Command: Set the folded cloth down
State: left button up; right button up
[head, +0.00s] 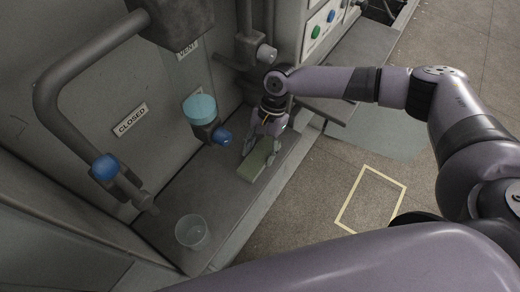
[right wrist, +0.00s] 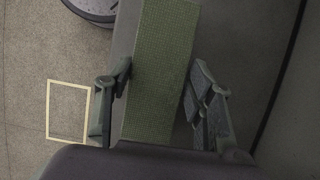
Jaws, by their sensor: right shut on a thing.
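The folded cloth (head: 258,166) is a flat green strip with a woven texture, over the grey ledge (head: 208,205) beside the machine wall. Whether it touches the ledge or hangs just above it, I cannot tell. My right gripper (head: 264,141) points down at the cloth's far part. In the right wrist view the cloth (right wrist: 160,75) runs lengthwise between the two fingers of the right gripper (right wrist: 161,80), which is shut on it. The part nearest the wrist is hidden. My left gripper is not in view.
A clear cup (head: 192,231) stands on the ledge's near end. A yellow outline (head: 371,198) marks open floor to the right. The ledge between cup and cloth is clear.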

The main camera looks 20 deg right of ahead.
aim_at(265, 147)
jog(key=o, duration=1.1)
jog(key=shift+o, duration=0.2)
jog(key=shift+b+v, duration=0.5)
jog(key=shift+v, duration=3.3)
